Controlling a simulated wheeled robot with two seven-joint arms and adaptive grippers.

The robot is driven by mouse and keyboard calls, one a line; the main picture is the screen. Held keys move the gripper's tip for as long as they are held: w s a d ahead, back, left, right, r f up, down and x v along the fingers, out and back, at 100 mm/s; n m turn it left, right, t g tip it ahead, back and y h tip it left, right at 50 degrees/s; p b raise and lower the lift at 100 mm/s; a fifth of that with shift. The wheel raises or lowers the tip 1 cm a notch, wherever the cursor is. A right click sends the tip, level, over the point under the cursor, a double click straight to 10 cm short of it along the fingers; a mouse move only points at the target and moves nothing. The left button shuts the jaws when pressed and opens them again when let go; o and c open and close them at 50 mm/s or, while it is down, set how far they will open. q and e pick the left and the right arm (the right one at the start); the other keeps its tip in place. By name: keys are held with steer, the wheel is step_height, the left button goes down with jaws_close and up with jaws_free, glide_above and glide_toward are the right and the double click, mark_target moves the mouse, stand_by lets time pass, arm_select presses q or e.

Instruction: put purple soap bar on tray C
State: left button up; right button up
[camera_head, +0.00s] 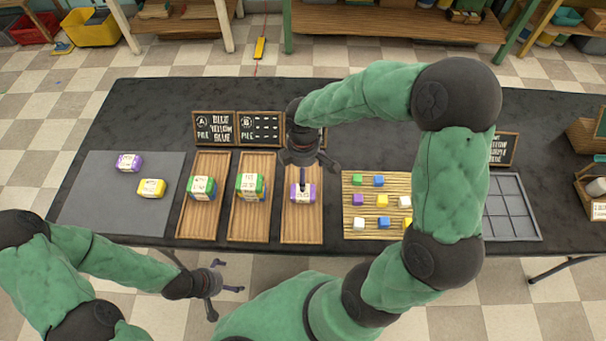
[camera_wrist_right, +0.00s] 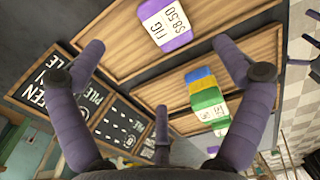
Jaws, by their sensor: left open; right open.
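A purple soap bar (camera_head: 303,194) with a white label lies on the third wooden tray from the left, tray C (camera_head: 302,230). In the right wrist view the same bar (camera_wrist_right: 164,24) lies flat on the tray's wood (camera_wrist_right: 120,35). My right gripper (camera_head: 304,168) is over the far part of tray C, fingers spread, holding nothing. Another purple soap bar (camera_head: 129,162) lies on the grey mat (camera_head: 100,205) with a yellow soap bar (camera_head: 152,188). My left gripper (camera_head: 228,284) is open and empty in front of the table's near edge.
Stacked soaps stand on the left tray (camera_head: 201,188) and on the middle tray (camera_head: 249,187). Chalkboard signs (camera_head: 260,128) stand behind the trays. A slatted mat (camera_head: 350,182) with small coloured cubes and a grey divided tray (camera_head: 512,205) lie to the right.

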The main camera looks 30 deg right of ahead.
steer(key=shift+r+p, duration=0.35)
steer(key=shift+r, duration=1)
